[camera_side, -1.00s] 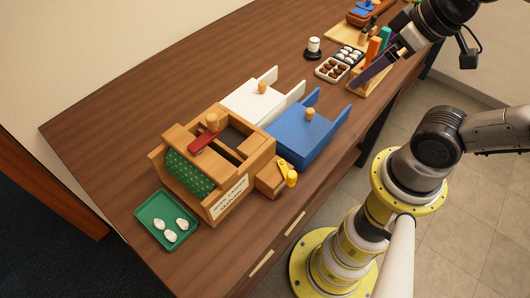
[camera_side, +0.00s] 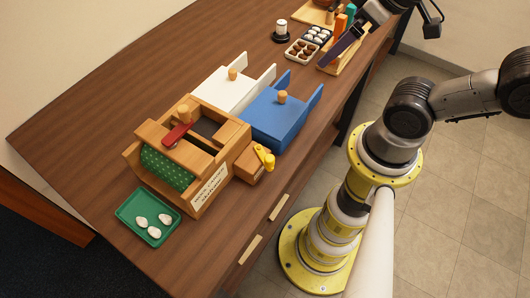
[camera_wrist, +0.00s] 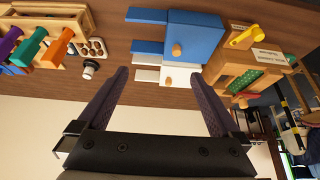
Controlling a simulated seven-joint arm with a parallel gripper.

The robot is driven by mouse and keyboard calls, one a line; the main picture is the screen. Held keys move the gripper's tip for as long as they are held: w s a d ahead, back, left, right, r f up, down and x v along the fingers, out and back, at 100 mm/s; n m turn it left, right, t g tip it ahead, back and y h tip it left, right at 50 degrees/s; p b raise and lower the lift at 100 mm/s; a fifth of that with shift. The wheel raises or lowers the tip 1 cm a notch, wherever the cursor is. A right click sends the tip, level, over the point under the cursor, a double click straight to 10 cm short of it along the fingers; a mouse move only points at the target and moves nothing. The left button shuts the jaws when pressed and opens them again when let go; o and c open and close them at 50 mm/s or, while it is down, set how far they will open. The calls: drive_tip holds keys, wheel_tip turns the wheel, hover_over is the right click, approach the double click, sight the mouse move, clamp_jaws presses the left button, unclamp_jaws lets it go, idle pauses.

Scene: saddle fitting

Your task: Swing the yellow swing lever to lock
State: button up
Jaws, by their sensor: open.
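The yellow swing lever (camera_side: 264,157) sits on a small wooden block (camera_side: 248,166) at the right side of a wooden box (camera_side: 209,188) with a white label. In the wrist view the yellow lever (camera_wrist: 246,38) shows at the upper right, beside the wooden box (camera_wrist: 222,72). My gripper (camera_side: 340,46) is at the far end of the table, over the rack area and well away from the lever. In the wrist view its two dark fingers (camera_wrist: 160,75) are spread wide with nothing between them.
A red lever (camera_side: 177,134) and green dotted roll (camera_side: 166,169) are on the box. White (camera_side: 222,91) and blue (camera_side: 272,121) drawer-like parts stand behind it. A green tray (camera_side: 125,212) holds white egg-like pieces. Bare table lies in front of the blue part.

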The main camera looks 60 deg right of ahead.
drive_tip(key=shift+c, duration=0.3)
drive_tip(key=shift+s+m, duration=0.15)
drive_tip(key=shift+m, duration=0.15)
drive_tip(key=c, duration=0.5)
drive_tip(key=shift+r+m, duration=0.3)
drive_tip(key=shift+m, duration=0.1)
drive_tip(key=shift+c, duration=0.7)
drive_tip(key=n+g, duration=0.4)
drive_tip(key=g, duration=0.2)
hover_over(270, 158)
wheel_tip(270, 158, down, 14)
drive_tip(key=shift+r, duration=0.1)
clamp_jaws()
